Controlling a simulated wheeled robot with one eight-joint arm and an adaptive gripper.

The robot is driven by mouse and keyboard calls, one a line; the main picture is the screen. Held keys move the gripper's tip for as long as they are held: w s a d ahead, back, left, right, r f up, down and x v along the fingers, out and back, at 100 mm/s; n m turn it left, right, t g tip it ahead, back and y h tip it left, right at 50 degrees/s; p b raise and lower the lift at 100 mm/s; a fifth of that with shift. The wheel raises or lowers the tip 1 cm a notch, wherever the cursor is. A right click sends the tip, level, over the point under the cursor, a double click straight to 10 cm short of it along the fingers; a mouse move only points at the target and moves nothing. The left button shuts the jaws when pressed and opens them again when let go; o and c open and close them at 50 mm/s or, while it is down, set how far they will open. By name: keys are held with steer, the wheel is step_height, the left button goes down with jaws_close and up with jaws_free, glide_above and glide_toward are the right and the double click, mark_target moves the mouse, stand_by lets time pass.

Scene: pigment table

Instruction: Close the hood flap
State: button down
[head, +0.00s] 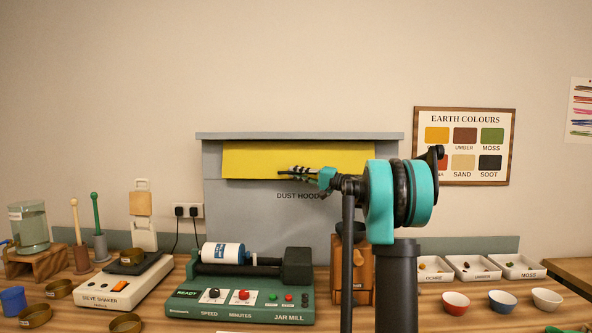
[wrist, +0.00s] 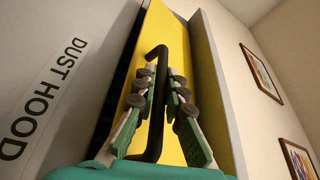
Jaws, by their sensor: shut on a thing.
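The hood flap (head: 255,160) is a yellow panel along the upper front of the grey dust hood (head: 235,215). In the wrist view the yellow flap (wrist: 208,85) has a black bar handle (wrist: 158,110), and a dark gap shows between the flap and the hood's labelled front.
Below the hood stand a green jar mill (head: 240,305) and a wooden block-like item (head: 362,275). A sieve shaker (head: 125,285) is at left. Small bowls (head: 502,301) and white trays (head: 520,267) are at right. An earth colours chart (head: 464,146) hangs on the wall.

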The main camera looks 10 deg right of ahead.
steer(key=shift+w+d+f+n+y, duration=0.2)
steer(key=shift+w+f+n, duration=0.15)
steer(key=shift+w, duration=0.4)
steer(key=shift+w+d+f+n+y, duration=0.15)
steer(key=shift+w+f+n, duration=0.2)
steer(key=shift+w, duration=0.35)
steer(key=shift+r, duration=0.1)
steer(key=c, duration=1.9)
jaws_free()
steer(key=shift+w, duration=0.15)
steer(key=shift+o, duration=0.2)
steer(key=shift+d, duration=0.1)
steer(key=v, duration=1.2)
